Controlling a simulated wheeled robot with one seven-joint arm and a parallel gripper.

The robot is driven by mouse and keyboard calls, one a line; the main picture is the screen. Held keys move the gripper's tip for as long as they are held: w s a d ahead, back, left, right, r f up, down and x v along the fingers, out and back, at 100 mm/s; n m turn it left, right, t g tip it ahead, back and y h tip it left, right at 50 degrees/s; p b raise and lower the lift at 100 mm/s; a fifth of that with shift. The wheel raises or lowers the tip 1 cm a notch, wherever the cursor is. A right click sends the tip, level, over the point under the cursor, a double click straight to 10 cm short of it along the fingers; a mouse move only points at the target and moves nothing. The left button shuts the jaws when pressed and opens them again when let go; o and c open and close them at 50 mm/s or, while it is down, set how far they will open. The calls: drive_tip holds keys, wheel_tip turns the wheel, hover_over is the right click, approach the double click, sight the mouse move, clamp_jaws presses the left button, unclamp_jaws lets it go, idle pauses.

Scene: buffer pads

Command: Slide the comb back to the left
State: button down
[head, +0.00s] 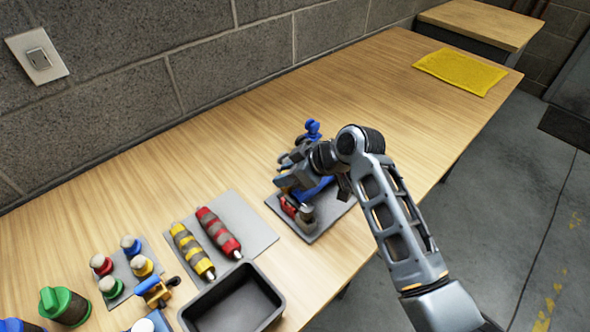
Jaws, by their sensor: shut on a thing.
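A bench fixture with blue, red and dark parts stands on a grey base plate (328,218) in the middle of the table. A blue knob (313,128) shows at its far end. My gripper (287,178) is low over the fixture, reaching in from the right, and is shut on a part of it, taken to be the comb. My wrist and arm cover most of the fixture, so the comb's shape and its place along the fixture cannot be made out.
Left of the fixture, a red-and-grey roller (219,233) and a yellow-and-grey roller (193,251) lie on a grey mat (252,228). An empty black tray (236,302) and several small bottles are nearer. A yellow cloth (460,71) lies far right. The wooden table (395,95) is clear between.

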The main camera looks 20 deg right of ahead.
drive_tip(key=shift+s+a, duration=0.2)
drive_tip(key=shift+a, duration=0.55)
drive_tip(key=c, duration=0.8)
unclamp_jaws()
drive_tip(key=shift+b+v, duration=0.3)
drive_tip(key=shift+v, duration=3.6)
